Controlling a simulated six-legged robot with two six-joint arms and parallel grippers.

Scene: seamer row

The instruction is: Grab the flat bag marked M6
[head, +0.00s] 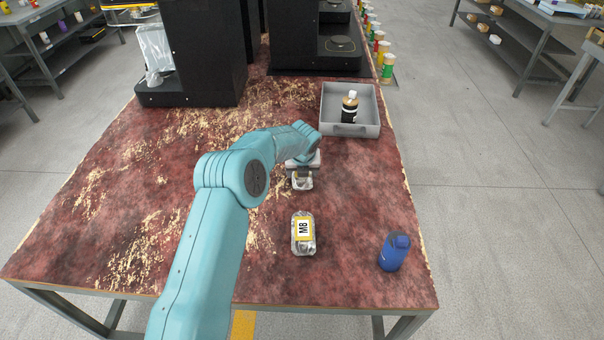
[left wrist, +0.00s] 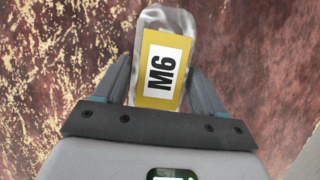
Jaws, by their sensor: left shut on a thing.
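The flat bag marked M6 (left wrist: 163,67) is silver with a yellow-bordered white label and fills the middle of the left wrist view. In the head view a part of this bag (head: 302,183) shows just below my left gripper (head: 302,173). My left gripper (left wrist: 160,88) is shut on the bag, with one finger along each side of it. A second flat silver bag, marked M8 (head: 303,233), lies on the table nearer to me, apart from the gripper. My right gripper is in neither view.
A grey tray (head: 350,130) holding a dark bottle (head: 350,106) with a white cap stands beyond the gripper. A blue bottle (head: 394,252) stands near the right edge of the table (head: 150,220). Black machines (head: 205,50) stand at the back. The table's left side is clear.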

